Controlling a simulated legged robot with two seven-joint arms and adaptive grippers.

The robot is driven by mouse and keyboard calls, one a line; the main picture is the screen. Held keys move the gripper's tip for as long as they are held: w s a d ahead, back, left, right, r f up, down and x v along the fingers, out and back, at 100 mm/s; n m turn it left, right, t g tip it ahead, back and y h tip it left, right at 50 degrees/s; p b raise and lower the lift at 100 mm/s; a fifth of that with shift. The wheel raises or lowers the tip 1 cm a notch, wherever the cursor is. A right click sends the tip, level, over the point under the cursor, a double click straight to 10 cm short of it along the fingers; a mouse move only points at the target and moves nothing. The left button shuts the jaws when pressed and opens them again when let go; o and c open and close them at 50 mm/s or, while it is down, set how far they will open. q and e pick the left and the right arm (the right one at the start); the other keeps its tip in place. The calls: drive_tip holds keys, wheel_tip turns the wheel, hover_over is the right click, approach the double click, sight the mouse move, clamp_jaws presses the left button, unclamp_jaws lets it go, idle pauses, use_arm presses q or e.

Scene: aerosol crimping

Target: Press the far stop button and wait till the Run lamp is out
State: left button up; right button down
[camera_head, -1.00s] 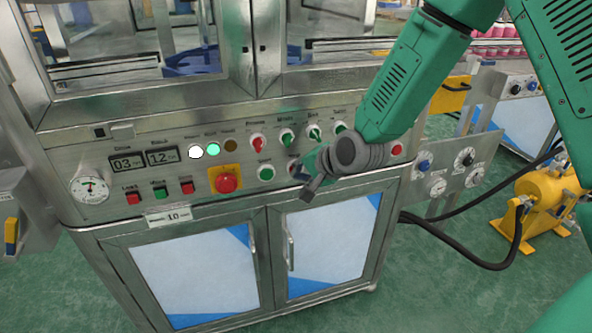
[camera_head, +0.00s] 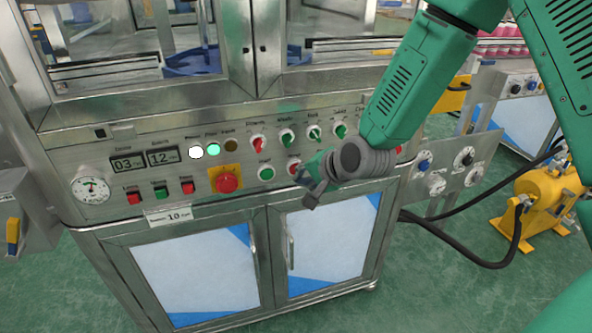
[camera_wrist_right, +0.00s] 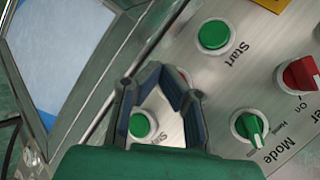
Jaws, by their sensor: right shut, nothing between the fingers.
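My right gripper (camera_head: 311,191) is shut and empty in front of the control panel (camera_head: 105,160). In the right wrist view its fingertips (camera_wrist_right: 160,72) are beside a red button (camera_wrist_right: 183,76), mostly hidden behind a finger. That red button also shows in the head view (camera_head: 294,167); I cannot tell whether anything touches it. Another red button (camera_head: 398,149) at the panel's right is partly covered by my wrist. A green lamp (camera_head: 213,150) is lit; its label is too small to read. My left gripper is not in view.
A green button marked Start (camera_wrist_right: 214,35) and another green button (camera_wrist_right: 141,124) flank the red one. A red mushroom button (camera_head: 228,183) on a yellow plate and several selector knobs (camera_head: 287,137) stick out nearby. Cabinet doors (camera_head: 195,270) are below.

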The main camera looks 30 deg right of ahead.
drive_tip(key=shift+s+a+p, duration=0.1)
drive_tip(key=shift+s+a, duration=0.1)
drive_tip(key=shift+s, duration=0.6)
drive_tip(key=shift+s+a+p, duration=0.15)
drive_tip(key=shift+s, duration=0.6)
drive_tip(key=shift+s+a+p, duration=0.1)
drive_tip(key=shift+s+a, duration=0.1)
drive_tip(key=shift+s, duration=0.6)
drive_tip(key=s+a+f+n+g+p, duration=0.1)
drive_tip(key=s+f+n+g, duration=0.3)
drive_tip(key=s, duration=1)
drive_tip(key=s+a+f+n+g+h+p, duration=0.1)
drive_tip(key=s+f+n+g, duration=0.4)
drive_tip(key=s+f+n, duration=0.5)
drive_tip(key=s+a+f, duration=0.1)
drive_tip(key=s+f, duration=0.3)
drive_tip(key=f, duration=0.1)
drive_tip(key=shift+f+h, duration=0.3)
drive_tip(key=shift+w, duration=0.2)
drive_tip(key=shift+s+d, duration=0.1)
drive_tip(key=shift+s, duration=0.05)
